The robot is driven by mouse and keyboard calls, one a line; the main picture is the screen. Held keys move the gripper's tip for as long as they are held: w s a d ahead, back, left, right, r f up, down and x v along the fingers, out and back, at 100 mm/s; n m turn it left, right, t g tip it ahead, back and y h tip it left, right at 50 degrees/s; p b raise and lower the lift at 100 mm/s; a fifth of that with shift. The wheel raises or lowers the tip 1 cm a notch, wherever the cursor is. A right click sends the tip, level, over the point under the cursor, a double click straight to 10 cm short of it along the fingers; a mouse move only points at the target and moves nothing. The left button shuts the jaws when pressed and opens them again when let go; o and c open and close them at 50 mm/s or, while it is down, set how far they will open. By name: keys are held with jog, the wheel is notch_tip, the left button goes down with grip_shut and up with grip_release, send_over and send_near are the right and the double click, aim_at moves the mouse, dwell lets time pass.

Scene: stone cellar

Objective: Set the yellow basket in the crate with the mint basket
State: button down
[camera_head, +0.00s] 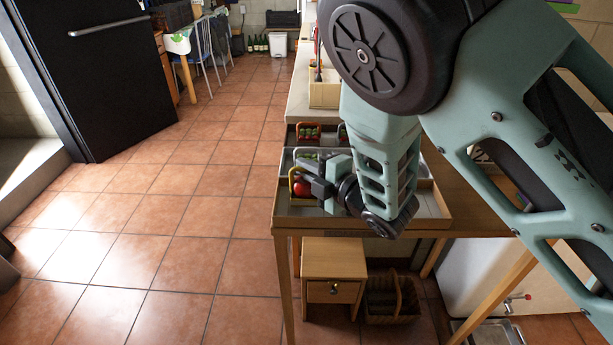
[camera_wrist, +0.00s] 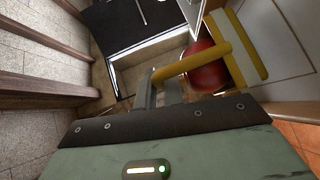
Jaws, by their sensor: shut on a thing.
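The yellow basket (camera_head: 292,181) has an arched handle and holds a round red thing (camera_head: 301,188). It is at the left side of the front crate (camera_head: 432,211) on the table; I cannot tell whether it touches the crate floor. My gripper (camera_head: 318,184) is shut on its handle. In the wrist view, the fingers (camera_wrist: 162,88) meet the yellow handle (camera_wrist: 208,60), with the red thing (camera_wrist: 207,72) beneath. A pale-handled basket (camera_head: 306,154) with green contents sits just behind; I cannot tell whether it is mint. My arm hides much of the crates.
An orange-handled basket (camera_head: 308,131) with red contents sits in a dark crate farther back. A wooden box (camera_head: 323,92) stands beyond. A small drawer stand (camera_head: 333,290) and a wicker basket (camera_head: 397,299) are under the table. The tiled floor on the left is clear.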

jog(key=shift+f, duration=1.05)
jog(key=shift+f, duration=0.1)
jog(key=shift+f, duration=0.15)
jog(key=c, duration=1.5)
grip_release()
